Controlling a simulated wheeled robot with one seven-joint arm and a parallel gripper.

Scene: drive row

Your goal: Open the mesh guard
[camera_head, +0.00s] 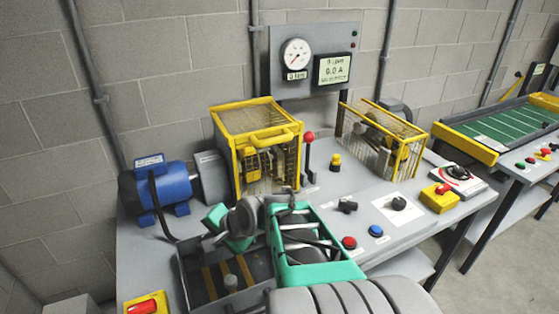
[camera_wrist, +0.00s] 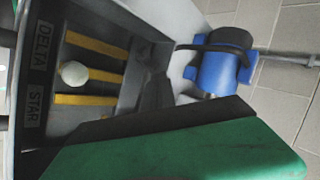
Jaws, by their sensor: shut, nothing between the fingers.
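A box-shaped mesh guard (camera_head: 257,143) with a yellow frame and a yellow handle (camera_head: 271,138) stands on the bench in the head view, right of the blue motor. It looks closed over the yellow part inside. A second yellow-framed mesh guard (camera_head: 382,138) stands further right, over another machine. My gripper (camera_head: 228,228), green and dark grey, is in front of and below the first guard, above the open terminal box, apart from the guard. It is shut and empty; its fingertips are hard to make out. Its green body fills the bottom of the wrist view. Neither guard shows there.
The blue motor (camera_head: 160,187) stands at left. The terminal box (camera_wrist: 30,80), marked DELTA and STAR, has yellow bars. A red-knobbed lever (camera_head: 308,150) stands close right of the first guard. A gauge panel (camera_head: 315,60) is behind. Buttons and a yellow switch box (camera_head: 440,197) are at right.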

